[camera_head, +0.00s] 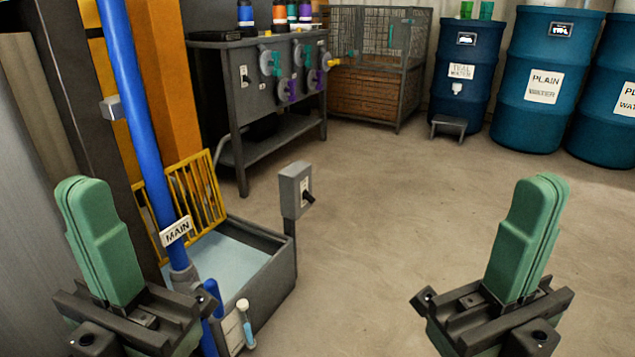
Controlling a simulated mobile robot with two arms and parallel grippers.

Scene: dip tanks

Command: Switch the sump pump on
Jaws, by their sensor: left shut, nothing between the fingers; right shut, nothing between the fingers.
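A grey switch box (293,190) stands on a thin post at the right side of a dark basin. Its black lever (308,196) points down and to the right. The dark basin (277,282) holds pale blue water (228,262), and a yellow grate (205,193) stands tilted up at its back. No pump body can be made out. My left gripper (84,188) is shut and empty, left of the basin in the picture. My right gripper (546,186) is shut and empty, well to the right of the switch box over open floor.
A blue pipe (137,110) with a MAIN tag (175,231) rises between my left gripper and the basin. A small gauge tube (245,322) is on the basin's front. A dark bench (232,128), wire cage (376,70) and blue drums (541,85) stand behind. The middle floor is clear.

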